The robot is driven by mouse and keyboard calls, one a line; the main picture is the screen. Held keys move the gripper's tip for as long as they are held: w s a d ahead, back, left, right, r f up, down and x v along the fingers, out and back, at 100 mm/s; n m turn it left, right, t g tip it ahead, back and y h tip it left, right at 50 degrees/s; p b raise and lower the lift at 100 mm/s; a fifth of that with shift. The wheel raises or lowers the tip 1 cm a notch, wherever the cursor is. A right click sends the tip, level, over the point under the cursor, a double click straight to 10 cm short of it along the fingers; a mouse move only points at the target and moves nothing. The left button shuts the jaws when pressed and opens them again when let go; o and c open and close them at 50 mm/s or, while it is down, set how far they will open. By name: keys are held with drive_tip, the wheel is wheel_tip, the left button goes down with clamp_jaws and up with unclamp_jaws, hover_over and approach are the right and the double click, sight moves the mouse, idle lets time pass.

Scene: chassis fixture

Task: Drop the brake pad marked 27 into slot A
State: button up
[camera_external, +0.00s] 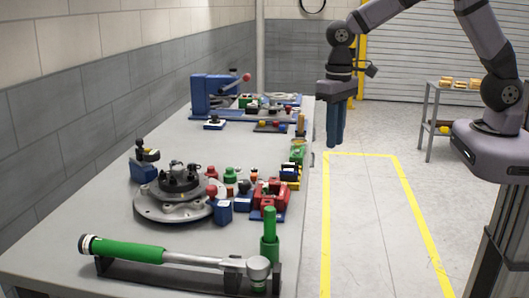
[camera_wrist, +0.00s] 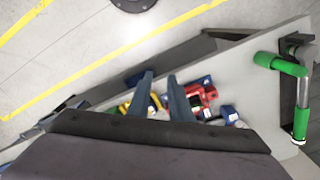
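My gripper (camera_external: 335,146) hangs fingers down beyond the right edge of the bench, above the floor and apart from the parts. In the wrist view my gripper (camera_wrist: 160,76) shows two blue-grey fingers spread apart with nothing held between them. Several small coloured parts lie on the bench, among them a red fixture block (camera_external: 270,196), which also shows beyond the fingers in the wrist view (camera_wrist: 208,93). No marking 27 and no letter A can be read in either view, so I cannot tell which part is the brake pad or where slot A is.
The grey bench (camera_external: 100,215) carries a round metal hub fixture (camera_external: 180,204), a long green-handled tool (camera_external: 130,250) in front, an upright green cylinder (camera_external: 270,230) and a blue vise-like device (camera_external: 208,95) at the back. A shelf (camera_external: 431,110) stands right. Floor beside the bench is clear.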

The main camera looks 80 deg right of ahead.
drive_tip(key=w+a+f+m, duration=0.15)
drive_tip(key=w+m, duration=0.35)
drive_tip(key=w, duration=0.6)
drive_tip(key=m+p, duration=0.2)
drive_tip(key=m, duration=0.4)
hover_over(265, 185)
drive_tip(key=shift+s+f, duration=0.1)
drive_tip(key=shift+f, duration=3.25)
drive_tip(key=shift+f, duration=0.1)
drive_tip(key=shift+f+b, duration=1.1)
drive_tip(key=shift+f, duration=0.8)
drive_tip(key=shift+d, duration=0.1)
clamp_jaws()
